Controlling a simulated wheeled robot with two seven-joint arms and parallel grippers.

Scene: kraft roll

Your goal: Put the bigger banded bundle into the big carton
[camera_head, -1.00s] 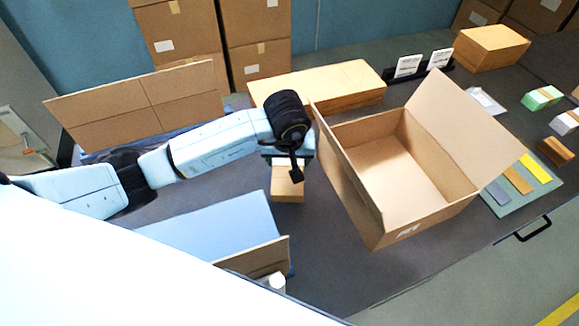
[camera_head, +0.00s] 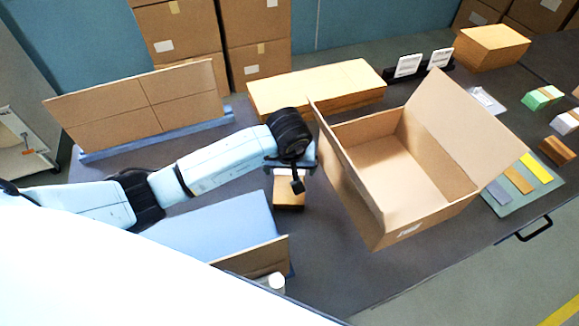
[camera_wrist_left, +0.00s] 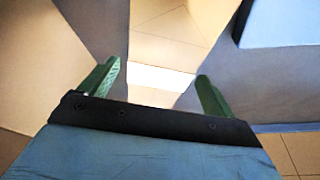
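A brown bundle (camera_head: 289,196) with a white band is under my left gripper (camera_head: 297,182) in the head view, just left of the big carton. In the left wrist view the bundle (camera_wrist_left: 170,25) lies between the two green fingers of my left gripper (camera_wrist_left: 159,80). My right gripper is not in view.
A flat brown box (camera_head: 320,88) lies behind the carton. Small banded stacks (camera_head: 543,97) and a green mat (camera_head: 500,205) with coloured strips lie right. Bare table shows before the carton.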

